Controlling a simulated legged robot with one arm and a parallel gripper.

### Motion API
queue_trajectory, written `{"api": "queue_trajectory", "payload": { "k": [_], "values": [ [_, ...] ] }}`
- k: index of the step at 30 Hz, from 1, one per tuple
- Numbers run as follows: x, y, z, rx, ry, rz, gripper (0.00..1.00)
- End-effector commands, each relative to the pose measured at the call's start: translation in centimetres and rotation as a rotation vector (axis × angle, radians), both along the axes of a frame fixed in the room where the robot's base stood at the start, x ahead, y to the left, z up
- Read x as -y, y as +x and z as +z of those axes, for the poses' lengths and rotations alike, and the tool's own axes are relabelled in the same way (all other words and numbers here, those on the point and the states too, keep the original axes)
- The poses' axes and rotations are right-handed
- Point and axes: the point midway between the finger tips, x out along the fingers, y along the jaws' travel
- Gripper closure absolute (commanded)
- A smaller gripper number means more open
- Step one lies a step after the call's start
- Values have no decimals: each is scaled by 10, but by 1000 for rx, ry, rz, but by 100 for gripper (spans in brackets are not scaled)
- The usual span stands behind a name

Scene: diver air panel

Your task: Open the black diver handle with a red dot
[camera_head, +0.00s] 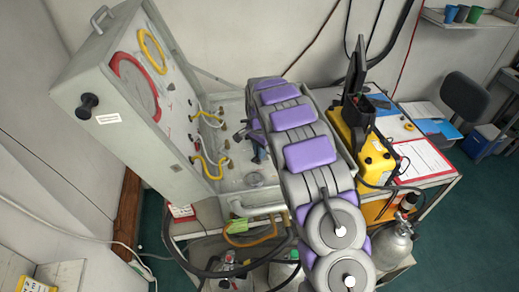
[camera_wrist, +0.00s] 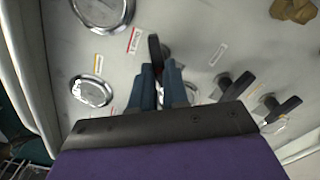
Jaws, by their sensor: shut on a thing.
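The diver air panel (camera_wrist: 190,20) fills the wrist view. A black handle (camera_wrist: 154,48) rises from it between and just beyond the blue fingertips of my gripper (camera_wrist: 161,82). The fingers are close together and shut on this handle, hiding its lower part. No red dot can be made out on it; a label with a red stripe (camera_wrist: 133,40) sits beside it. In the head view my gripper (camera_head: 256,146) is over the panel inside the open case, and my arm covers part of it. The gripped handle cannot be told apart there.
Two other black handles, one near (camera_wrist: 236,84) and one farther right (camera_wrist: 281,108), stand beside my gripper. The raised case lid (camera_head: 110,85) stands left of my arm; a yellow case (camera_head: 366,150) stands right.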

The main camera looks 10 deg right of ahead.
Motion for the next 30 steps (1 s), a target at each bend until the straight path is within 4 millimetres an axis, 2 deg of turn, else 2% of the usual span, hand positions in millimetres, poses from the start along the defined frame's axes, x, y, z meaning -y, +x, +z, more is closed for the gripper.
{"api": "queue_trajectory", "payload": {
  "k": [18,30],
  "values": [
    [-3,4,3,7,-1,581,100],
    [-3,5,2,8,-1,852,100]
  ]
}}
